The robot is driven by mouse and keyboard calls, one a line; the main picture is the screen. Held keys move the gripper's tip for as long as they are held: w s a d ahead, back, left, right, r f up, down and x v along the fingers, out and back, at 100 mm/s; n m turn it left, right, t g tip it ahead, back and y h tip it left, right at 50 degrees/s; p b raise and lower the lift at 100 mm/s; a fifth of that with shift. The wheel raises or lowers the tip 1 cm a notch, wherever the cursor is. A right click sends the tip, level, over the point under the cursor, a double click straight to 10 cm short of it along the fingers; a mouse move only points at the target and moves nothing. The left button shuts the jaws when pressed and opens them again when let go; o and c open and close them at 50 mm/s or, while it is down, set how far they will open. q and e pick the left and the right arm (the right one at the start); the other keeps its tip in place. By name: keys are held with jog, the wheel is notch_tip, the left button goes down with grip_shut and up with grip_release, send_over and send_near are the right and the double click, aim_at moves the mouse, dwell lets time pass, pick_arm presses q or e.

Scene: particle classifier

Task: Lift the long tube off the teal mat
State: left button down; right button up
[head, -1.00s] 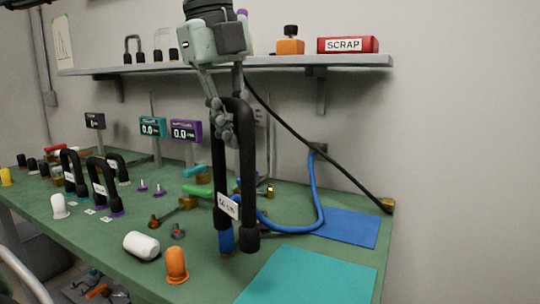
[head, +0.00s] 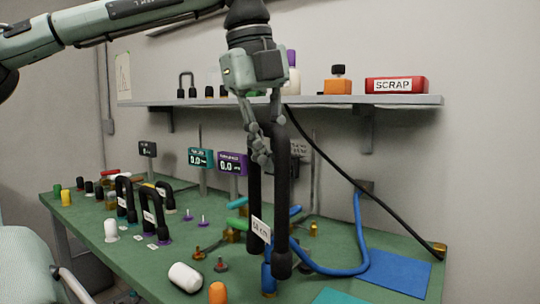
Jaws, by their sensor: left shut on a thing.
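The long tube (head: 282,210) is a black inverted U with a white length label on one leg. My left gripper (head: 262,150) is shut on its upper bend, and the two legs hang down. The lower leg ends are near a blue upright piece (head: 267,278) on the green bench, in front of it in the picture; I cannot tell whether they touch anything. The teal mat (head: 341,298) shows only as a strip at the bottom edge, to the right of the tube's ends. My right gripper is not in view.
A blue hose (head: 361,235) and a blue mat (head: 398,272) lie right of the tube. A white cylinder (head: 185,277) and an orange piece (head: 217,293) lie left. Smaller black U tubes (head: 125,199) stand farther left. The shelf (head: 350,101) is behind my gripper.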

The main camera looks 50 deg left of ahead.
aim_at(270, 132)
pick_arm(q)
jog(key=shift+r+p, duration=1.15)
jog(key=shift+r, duration=0.45)
jog(key=shift+r+p, duration=0.75)
jog(key=shift+r, duration=0.75)
